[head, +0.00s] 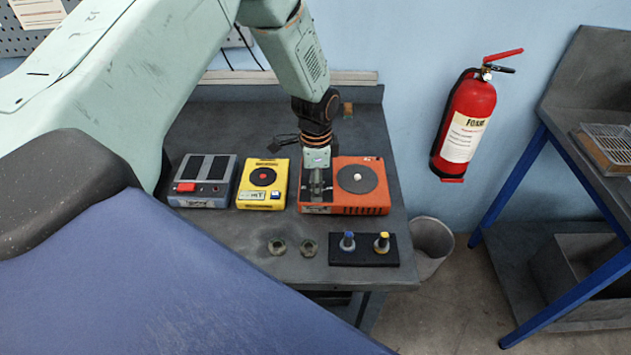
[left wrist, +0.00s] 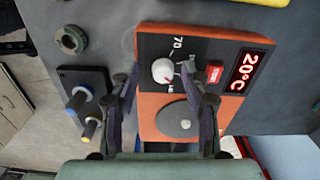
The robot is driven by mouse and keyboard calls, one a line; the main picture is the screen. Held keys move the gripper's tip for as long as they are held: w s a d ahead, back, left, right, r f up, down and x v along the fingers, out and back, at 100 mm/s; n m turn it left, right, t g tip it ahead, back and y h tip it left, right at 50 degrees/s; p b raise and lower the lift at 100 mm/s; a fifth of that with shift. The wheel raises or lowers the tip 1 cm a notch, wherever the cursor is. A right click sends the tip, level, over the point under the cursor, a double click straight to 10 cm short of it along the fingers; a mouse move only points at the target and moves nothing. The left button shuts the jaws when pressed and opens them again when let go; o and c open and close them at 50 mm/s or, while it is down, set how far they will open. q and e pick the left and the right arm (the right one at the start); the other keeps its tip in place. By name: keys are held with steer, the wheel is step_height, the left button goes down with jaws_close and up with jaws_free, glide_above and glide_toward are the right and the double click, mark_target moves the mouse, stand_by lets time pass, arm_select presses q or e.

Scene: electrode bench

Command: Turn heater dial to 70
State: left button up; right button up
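The orange heater (head: 368,209) stands at the back right of the bench; it also fills the middle of the left wrist view (left wrist: 150,129). Its white dial (left wrist: 162,71) sits on a black panel, with a "70" mark (left wrist: 178,43) nearby. Its red display (left wrist: 244,71) reads 20°C. My left gripper (head: 318,190) points down over the heater's panel. In the left wrist view its two fingers (left wrist: 160,75) are apart, one on each side of the dial, with visible gaps. Whether the fingertips are at the dial's height is unclear. My right gripper is not in view.
A red button (left wrist: 214,73) and a round grey plate (head: 357,175) are on the heater. A yellow device (head: 263,185) and a grey device (head: 203,181) stand to its left.

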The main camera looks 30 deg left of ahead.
arm_select(q)
steer(key=shift+w+f, duration=0.25)
steer(key=shift+w, duration=0.2)
steer(key=c, duration=0.5)
steer(key=shift+s+r, duration=0.2)
steer(key=shift+s, duration=0.1)
steer(key=c, duration=0.4)
jaws_close()
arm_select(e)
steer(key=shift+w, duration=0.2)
